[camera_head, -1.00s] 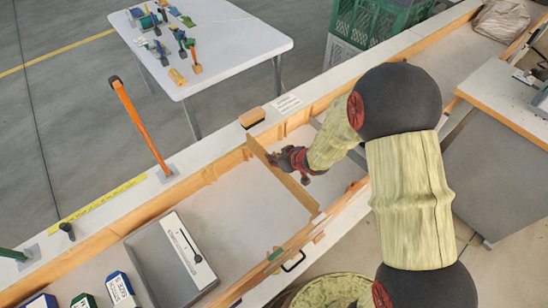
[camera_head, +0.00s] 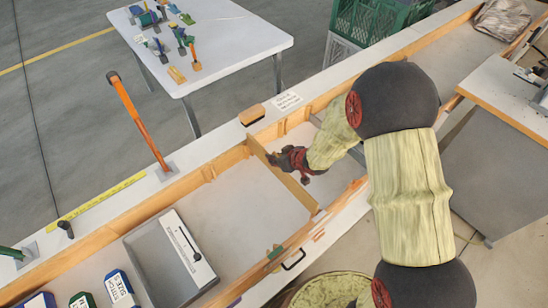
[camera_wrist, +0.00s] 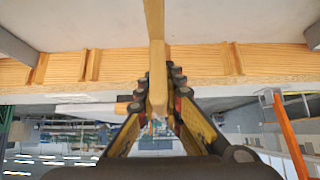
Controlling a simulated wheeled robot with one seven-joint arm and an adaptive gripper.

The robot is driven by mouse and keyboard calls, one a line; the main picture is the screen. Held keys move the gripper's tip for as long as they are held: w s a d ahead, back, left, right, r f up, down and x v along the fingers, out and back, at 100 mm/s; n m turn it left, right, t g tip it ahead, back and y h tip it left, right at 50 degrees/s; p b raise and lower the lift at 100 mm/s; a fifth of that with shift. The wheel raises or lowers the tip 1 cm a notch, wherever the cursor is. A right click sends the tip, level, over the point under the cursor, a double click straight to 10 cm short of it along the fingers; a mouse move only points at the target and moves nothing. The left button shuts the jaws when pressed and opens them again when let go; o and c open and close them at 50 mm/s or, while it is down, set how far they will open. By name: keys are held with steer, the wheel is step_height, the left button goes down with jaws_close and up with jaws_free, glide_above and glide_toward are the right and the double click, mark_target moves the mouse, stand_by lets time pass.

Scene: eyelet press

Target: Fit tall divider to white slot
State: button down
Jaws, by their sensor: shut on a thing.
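The divider is a thin light-wood board (camera_head: 290,183) standing on edge across the long wooden-walled tray (camera_head: 255,200). In the head view it runs from the far wall toward the near wall. My gripper (camera_head: 274,159) is shut on it near its far end. In the wrist view the divider (camera_wrist: 155,30) is seen edge-on between the fingers of my gripper (camera_wrist: 158,88). Wooden cleats stand on the wall (camera_wrist: 190,63) on both sides of it. I cannot make out a white slot mark, nor whether the divider's ends sit between cleats.
A grey bin (camera_head: 160,262) with a white-topped part lies in the tray at left. An orange post (camera_head: 137,120) and a brush (camera_head: 252,115) stand on the far ledge. A white table (camera_head: 225,40) with tools is behind.

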mark_target(274, 169)
steer(key=shift+f+b, duration=2.55)
steer(key=shift+f, duration=1.3)
stand_by(0.5)
steer(key=c, duration=1.8)
jaws_free()
steer(key=shift+c, duration=0.2)
steer(key=shift+r+p, duration=2.45)
steer(key=shift+r, duration=0.1)
steer(key=shift+f, duration=0.1)
